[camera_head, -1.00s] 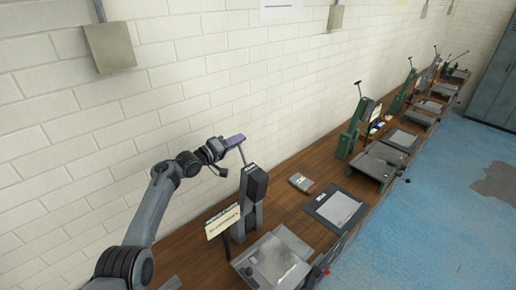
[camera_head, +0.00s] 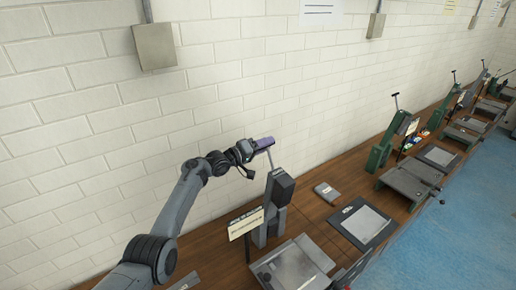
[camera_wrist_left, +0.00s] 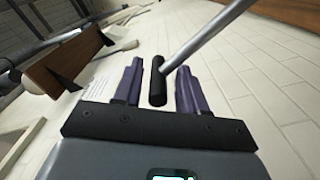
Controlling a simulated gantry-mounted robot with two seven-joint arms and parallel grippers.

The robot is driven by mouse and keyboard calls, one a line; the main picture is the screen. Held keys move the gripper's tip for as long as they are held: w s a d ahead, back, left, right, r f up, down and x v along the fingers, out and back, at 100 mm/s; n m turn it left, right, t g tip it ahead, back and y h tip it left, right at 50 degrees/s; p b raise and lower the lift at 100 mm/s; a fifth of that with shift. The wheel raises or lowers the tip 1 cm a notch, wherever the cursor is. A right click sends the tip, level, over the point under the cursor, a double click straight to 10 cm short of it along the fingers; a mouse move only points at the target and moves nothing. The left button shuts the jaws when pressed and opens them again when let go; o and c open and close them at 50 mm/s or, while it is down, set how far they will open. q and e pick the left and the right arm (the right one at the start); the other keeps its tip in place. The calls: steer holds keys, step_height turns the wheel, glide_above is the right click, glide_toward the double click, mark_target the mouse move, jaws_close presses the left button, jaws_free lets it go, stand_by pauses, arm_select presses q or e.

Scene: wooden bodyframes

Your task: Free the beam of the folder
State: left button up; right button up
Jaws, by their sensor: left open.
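The nearest machine, a grey folder (camera_head: 279,187), stands on the wooden bench with its thin metal lever (camera_head: 270,158) pointing up. My left gripper (camera_head: 262,143), with purple fingers, is at the top of this lever. In the left wrist view the lever's black handle (camera_wrist_left: 157,84) lies between the two purple fingers (camera_wrist_left: 158,70). The fingers are apart, with a gap on each side of the handle. The folder's flat metal bed (camera_head: 297,265) is at the lower edge of the head view. I cannot make out the beam itself. My right gripper does not show.
Green machines (camera_head: 380,155) stand farther along. A white brick wall is behind.

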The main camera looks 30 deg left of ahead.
arm_select(q)
steer(key=v, duration=1)
steer(key=shift+s+a, duration=0.15)
steer(key=shift+s, duration=0.2)
steer(key=shift+f, duration=0.1)
